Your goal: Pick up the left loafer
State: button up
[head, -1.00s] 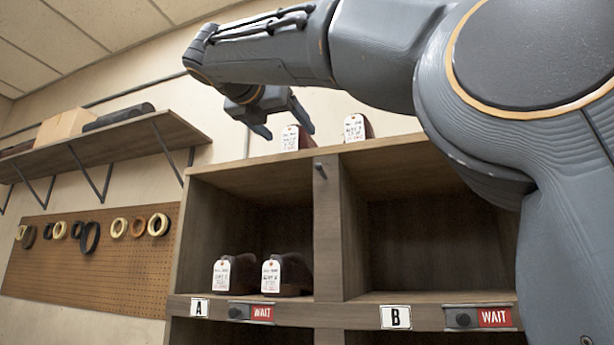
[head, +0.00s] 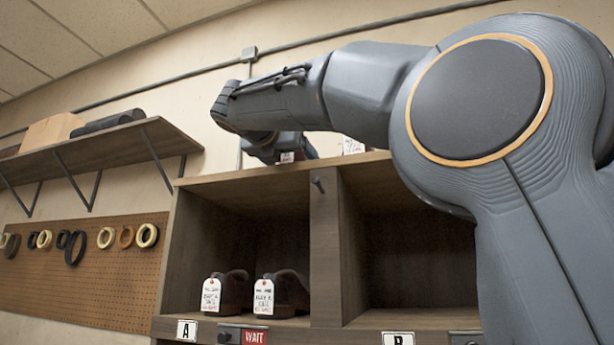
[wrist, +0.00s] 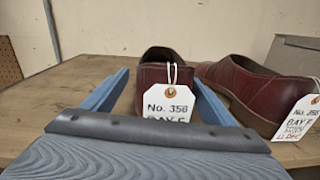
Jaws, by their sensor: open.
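In the wrist view two dark red loafers with white tags stand side by side on the wooden cabinet top. The left loafer (wrist: 151,76) has its heel towards me, and its tag reads "No. 358" and "BAY F". The right loafer (wrist: 238,82) is turned at an angle, with a similar tag. My gripper (wrist: 160,80) is open, with one blue finger on each side of the left loafer. I cannot tell whether the fingers touch it. In the head view my gripper is over the cabinet top, mostly hidden by my wrist, and only the loafers' tags show clearly.
The wooden cabinet (head: 325,245) has open bays. Bay A holds two tagged dark shoes, one left (head: 236,292) and one right (head: 291,293). The visible part of bay B is empty. A wall shelf (head: 100,150) and a pegboard (head: 95,285) are at left. A grey object (wrist: 293,62) stands right of the loafers.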

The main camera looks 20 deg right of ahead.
jog(key=c, duration=1.5)
jog(key=shift+r, duration=0.1)
notch_tip(320, 180, up, 10)
jog(key=p, duration=0.3)
